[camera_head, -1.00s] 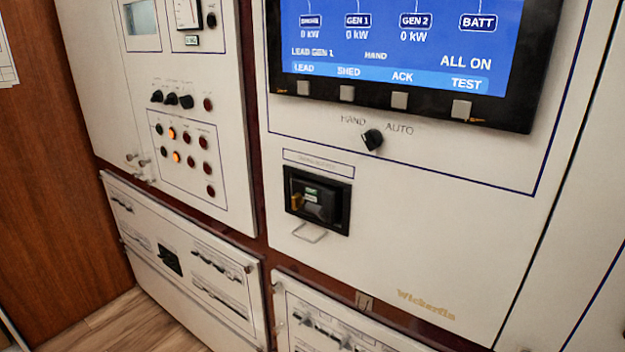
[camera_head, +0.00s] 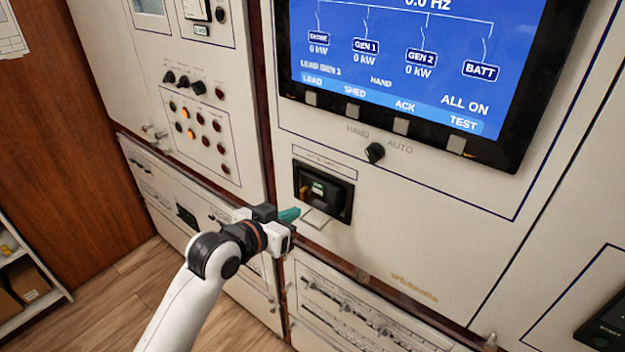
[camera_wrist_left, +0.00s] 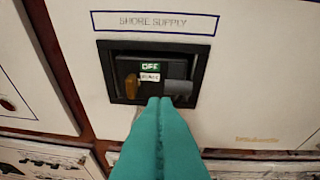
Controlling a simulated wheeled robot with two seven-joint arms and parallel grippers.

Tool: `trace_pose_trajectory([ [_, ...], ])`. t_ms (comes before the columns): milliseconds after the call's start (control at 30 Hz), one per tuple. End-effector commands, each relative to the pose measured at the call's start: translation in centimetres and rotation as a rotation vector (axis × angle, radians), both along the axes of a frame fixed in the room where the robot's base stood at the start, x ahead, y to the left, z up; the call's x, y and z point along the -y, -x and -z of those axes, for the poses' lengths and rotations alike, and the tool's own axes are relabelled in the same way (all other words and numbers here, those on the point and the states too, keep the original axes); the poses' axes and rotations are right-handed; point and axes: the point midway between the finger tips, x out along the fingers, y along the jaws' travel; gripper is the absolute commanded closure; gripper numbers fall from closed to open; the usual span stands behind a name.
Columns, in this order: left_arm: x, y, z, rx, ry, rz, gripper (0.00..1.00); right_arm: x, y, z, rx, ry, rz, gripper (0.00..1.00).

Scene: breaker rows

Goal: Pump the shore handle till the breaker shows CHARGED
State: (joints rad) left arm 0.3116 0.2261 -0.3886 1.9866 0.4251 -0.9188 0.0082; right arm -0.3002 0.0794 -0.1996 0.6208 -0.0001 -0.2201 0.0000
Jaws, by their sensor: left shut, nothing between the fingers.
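The shore breaker (camera_head: 322,193) sits in a dark recess in the white panel, under a blue-outlined label. In the left wrist view the label reads SHORE SUPPLY (camera_wrist_left: 153,22). The breaker (camera_wrist_left: 122,66) there shows a green OFF flag (camera_wrist_left: 150,67) above a small white flag (camera_wrist_left: 150,77) whose word I cannot read surely. An amber lever (camera_wrist_left: 131,87) is at its left and a grey handle (camera_wrist_left: 177,87) at its right. My left gripper (camera_head: 290,214) is shut and empty, its teal fingers (camera_wrist_left: 160,102) just below the breaker; contact cannot be told. My right gripper is out of view.
A pale wire bracket (camera_head: 318,218) juts out below the breaker. Above are a HAND/AUTO knob (camera_head: 375,152) and a blue screen (camera_head: 400,60) with buttons beneath. Knobs and lamps (camera_head: 195,125) fill the left panel. The panel right of the breaker is clear.

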Motion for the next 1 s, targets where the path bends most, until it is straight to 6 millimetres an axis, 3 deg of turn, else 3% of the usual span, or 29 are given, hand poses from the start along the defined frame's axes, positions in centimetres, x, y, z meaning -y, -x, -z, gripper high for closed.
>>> trace_pose_trajectory([
  [33,0.5,0.5,-2.8,0.031,0.004,0.022,1.00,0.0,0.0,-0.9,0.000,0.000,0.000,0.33],
  [100,1.0,1.2,-4.8,0.054,0.005,0.043,1.00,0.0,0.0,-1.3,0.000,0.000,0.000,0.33],
  [233,1.4,1.9,-6.5,0.077,0.008,0.065,1.00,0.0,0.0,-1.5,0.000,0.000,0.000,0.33],
  [667,1.6,1.6,-6.6,0.079,0.009,0.066,1.00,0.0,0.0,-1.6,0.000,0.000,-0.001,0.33],
  [1000,4.5,-2.3,-5.6,0.076,0.009,0.065,1.00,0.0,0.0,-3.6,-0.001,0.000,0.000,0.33],
])
